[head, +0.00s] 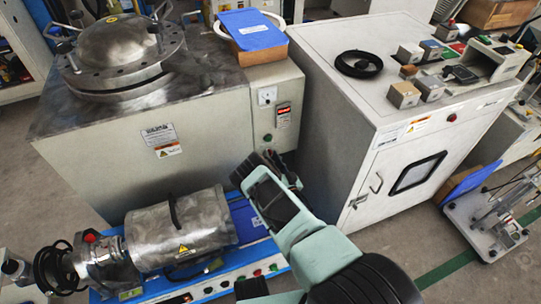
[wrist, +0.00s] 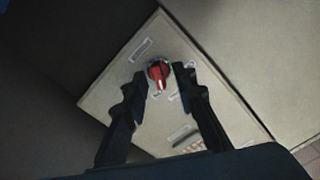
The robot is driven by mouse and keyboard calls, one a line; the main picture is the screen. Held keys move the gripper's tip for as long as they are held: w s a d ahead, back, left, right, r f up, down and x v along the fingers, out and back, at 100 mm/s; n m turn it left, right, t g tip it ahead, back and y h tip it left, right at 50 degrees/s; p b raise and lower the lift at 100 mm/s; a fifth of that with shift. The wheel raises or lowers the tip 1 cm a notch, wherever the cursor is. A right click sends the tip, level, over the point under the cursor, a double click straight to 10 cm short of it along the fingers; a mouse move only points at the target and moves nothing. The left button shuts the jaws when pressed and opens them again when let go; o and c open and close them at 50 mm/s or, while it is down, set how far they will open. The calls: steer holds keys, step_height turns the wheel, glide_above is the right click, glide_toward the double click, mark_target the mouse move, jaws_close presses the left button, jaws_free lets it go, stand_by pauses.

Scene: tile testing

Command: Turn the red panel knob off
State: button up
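The red panel knob (wrist: 158,71) is on a light panel (wrist: 118,88) in the wrist view, its grip pointing downward in the picture. My gripper (wrist: 160,75) is open, with one black finger on each side of the knob. Gaps seem to show between the fingertips and the knob; I cannot tell whether either touches. In the head view my gripper (head: 268,168) is low in front of the grey control box (head: 276,78), and I cannot make out the knob there.
The control box carries a small gauge (head: 267,96), and a blue folder (head: 252,29) lies above it. A metal tank housing (head: 150,120) stands to the left and a white cabinet (head: 335,150) to the right. A metal cylinder (head: 180,230) lies below left.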

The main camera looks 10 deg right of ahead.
jaws_close()
steer(key=shift+n, duration=0.3)
steer(key=n+b, duration=0.1)
steer(key=n, duration=0.4)
steer(key=shift+a, duration=0.1)
steer(key=n+b, duration=0.1)
steer(key=n, duration=0.5)
steer(key=shift+a, duration=0.15)
steer(key=shift+r+n, duration=0.1)
steer(key=shift+n, duration=0.2)
stand_by(0.5)
jaws_free()
